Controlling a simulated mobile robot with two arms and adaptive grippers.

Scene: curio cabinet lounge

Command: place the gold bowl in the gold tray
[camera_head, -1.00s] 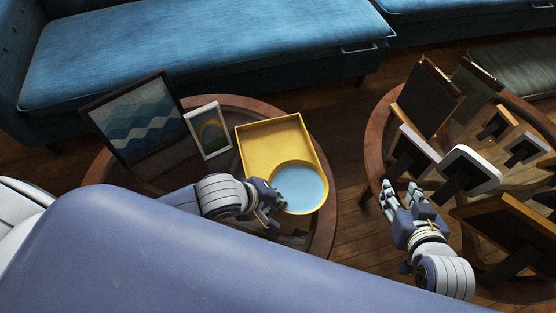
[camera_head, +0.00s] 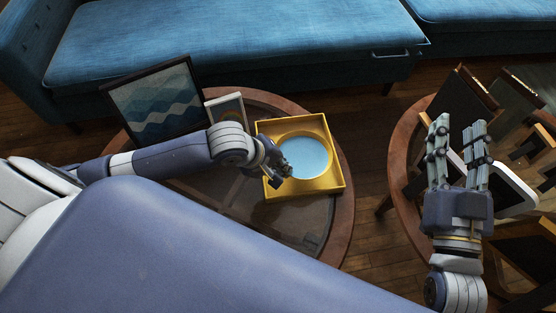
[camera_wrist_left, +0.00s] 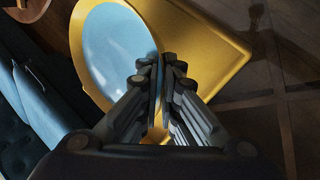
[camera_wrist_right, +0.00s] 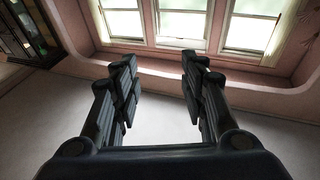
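The gold bowl (camera_head: 307,158), with a pale blue inside, appears upright within the outline of the square gold tray (camera_head: 335,181) in the head view. I cannot tell whether its base touches the tray floor. My left gripper (camera_head: 286,169) is at the bowl's left rim, with its fingers close together around it. In the left wrist view, the bowl (camera_wrist_left: 118,48) lies just beyond the fingertips (camera_wrist_left: 161,62), with the gold tray (camera_wrist_left: 200,45) behind it. My right gripper (camera_head: 456,130) is open and empty; its fingers (camera_wrist_right: 162,72) stand well apart.
The tray stands on a round wood-rimmed table (camera_head: 342,228). A large wave picture (camera_head: 155,104) and a small rainbow picture (camera_head: 228,112) stand behind left. A second round table (camera_head: 402,157) at right holds several frames. A blue sofa (camera_head: 235,40) is behind.

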